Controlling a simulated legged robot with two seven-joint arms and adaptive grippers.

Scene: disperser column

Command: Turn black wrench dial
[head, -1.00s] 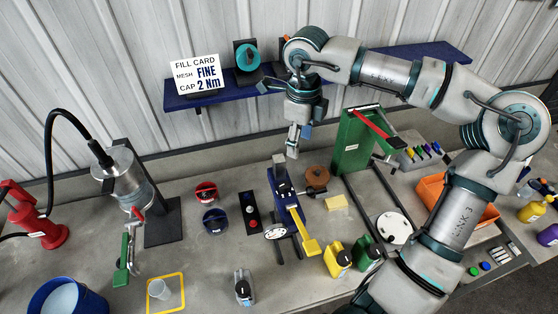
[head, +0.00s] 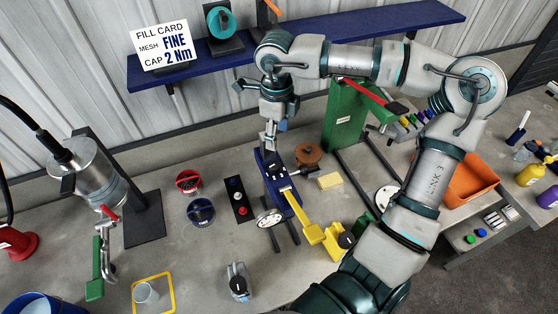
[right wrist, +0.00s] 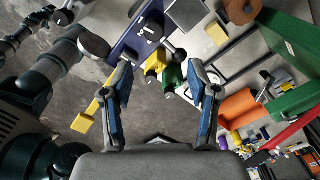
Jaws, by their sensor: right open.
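The blue fixture (right wrist: 128,42) shows beyond the fingers. My left gripper is not in view.
A yellow lever (head: 300,215) extends forward from the blue fixture. Bench around the grey tool is clear.

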